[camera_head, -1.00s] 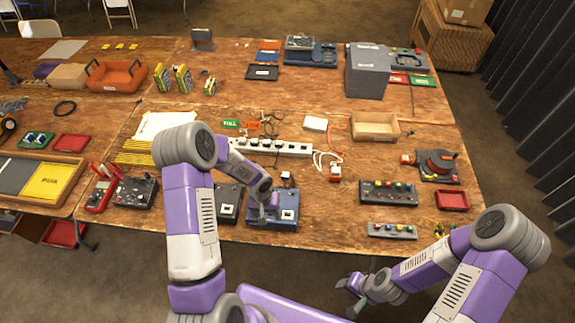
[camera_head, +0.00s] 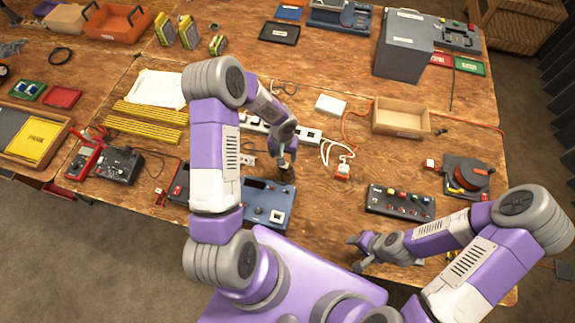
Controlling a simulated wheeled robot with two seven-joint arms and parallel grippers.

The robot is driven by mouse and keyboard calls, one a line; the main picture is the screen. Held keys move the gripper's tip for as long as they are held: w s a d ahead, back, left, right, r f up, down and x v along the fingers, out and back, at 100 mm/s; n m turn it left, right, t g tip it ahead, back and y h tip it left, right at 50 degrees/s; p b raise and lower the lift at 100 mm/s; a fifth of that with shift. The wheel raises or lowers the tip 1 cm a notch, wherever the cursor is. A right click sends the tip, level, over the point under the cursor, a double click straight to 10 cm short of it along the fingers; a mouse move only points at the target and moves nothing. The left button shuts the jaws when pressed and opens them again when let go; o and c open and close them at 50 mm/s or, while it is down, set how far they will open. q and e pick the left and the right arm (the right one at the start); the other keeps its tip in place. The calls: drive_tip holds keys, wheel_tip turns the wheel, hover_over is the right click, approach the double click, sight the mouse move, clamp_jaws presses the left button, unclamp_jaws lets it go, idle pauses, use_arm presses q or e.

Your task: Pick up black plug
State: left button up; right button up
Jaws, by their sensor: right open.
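My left gripper (camera_head: 285,166) points down over the wood just in front of the white power strip (camera_head: 308,135), behind the blue device (camera_head: 268,202). Its fingers are small and partly hidden by its own wrist, so I cannot tell whether they hold anything. I cannot make out a black plug clearly; the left arm covers part of the strip and the cables around it. My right gripper (camera_head: 357,253) is open and empty near the table's front edge, left of the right forearm.
A white-and-red adapter (camera_head: 343,171) on a white cable lies right of the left gripper. A button panel (camera_head: 400,202) stands near the front edge. An open wooden box (camera_head: 401,118) and a grey cabinet (camera_head: 403,47) are farther back. Bare wood lies between the adapter and blue device.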

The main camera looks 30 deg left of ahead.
use_arm(q)
drive_tip(key=shift+w+f+b, duration=0.25)
drive_tip(key=shift+f, duration=0.35)
drive_tip(key=shift+w+f+b, duration=0.2)
drive_tip(key=shift+w+f, duration=0.05)
drive_tip(key=shift+f, duration=0.65)
drive_tip(key=f, duration=0.6)
drive_tip(key=shift+s+f, duration=0.2)
drive_tip(key=shift+s, duration=0.1)
drive_tip(key=c, duration=1.1)
